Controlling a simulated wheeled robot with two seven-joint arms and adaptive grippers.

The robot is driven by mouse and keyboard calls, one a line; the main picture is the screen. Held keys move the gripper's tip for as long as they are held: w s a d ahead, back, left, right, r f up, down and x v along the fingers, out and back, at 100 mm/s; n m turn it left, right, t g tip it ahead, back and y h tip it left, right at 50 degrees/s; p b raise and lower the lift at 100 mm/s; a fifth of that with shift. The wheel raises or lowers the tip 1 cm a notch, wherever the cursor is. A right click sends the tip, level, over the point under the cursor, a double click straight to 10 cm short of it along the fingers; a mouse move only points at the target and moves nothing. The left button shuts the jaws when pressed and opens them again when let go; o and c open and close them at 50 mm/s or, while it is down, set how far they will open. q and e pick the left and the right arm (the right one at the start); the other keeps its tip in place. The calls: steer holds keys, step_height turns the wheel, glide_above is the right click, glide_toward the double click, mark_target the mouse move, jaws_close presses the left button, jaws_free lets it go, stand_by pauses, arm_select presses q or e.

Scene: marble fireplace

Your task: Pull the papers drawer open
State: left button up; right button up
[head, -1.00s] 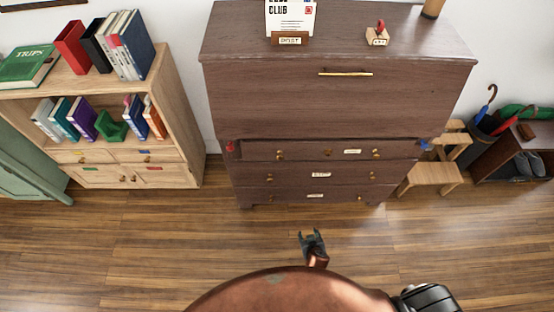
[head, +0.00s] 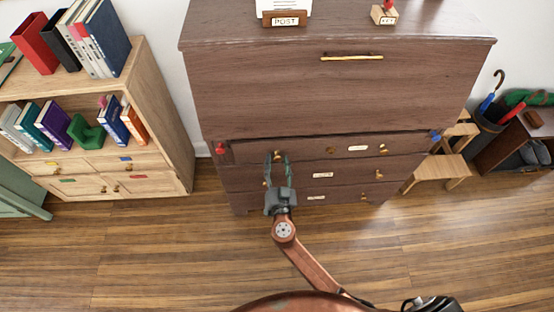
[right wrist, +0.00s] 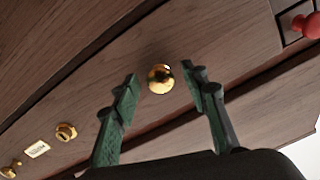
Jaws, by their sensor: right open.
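A dark wood chest has a top drawer (head: 310,149) with brass knobs, a brass keyhole fitting and a pale label (head: 357,148), too small to read. Two more labelled drawers lie below: a middle drawer (head: 345,174) and a bottom drawer (head: 345,192). My right gripper (head: 277,158) is open at the top drawer's left knob. In the right wrist view that knob (right wrist: 161,78) shows between the open fingers (right wrist: 165,85), near the tips, with gaps on both sides. The drawers look closed. My left gripper is in no view.
A red knob (head: 220,148) and a blue knob (head: 435,136) flank the top drawer. A large front panel with a brass bar handle (head: 351,57) is above. A bookcase (head: 178,135) stands left, a wooden step stool (head: 437,172) right. The floor in front is clear.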

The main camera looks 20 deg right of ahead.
steer(key=shift+w+d, duration=0.2)
steer(key=shift+w, duration=0.45)
steer(key=shift+c, duration=0.7)
jaws_close()
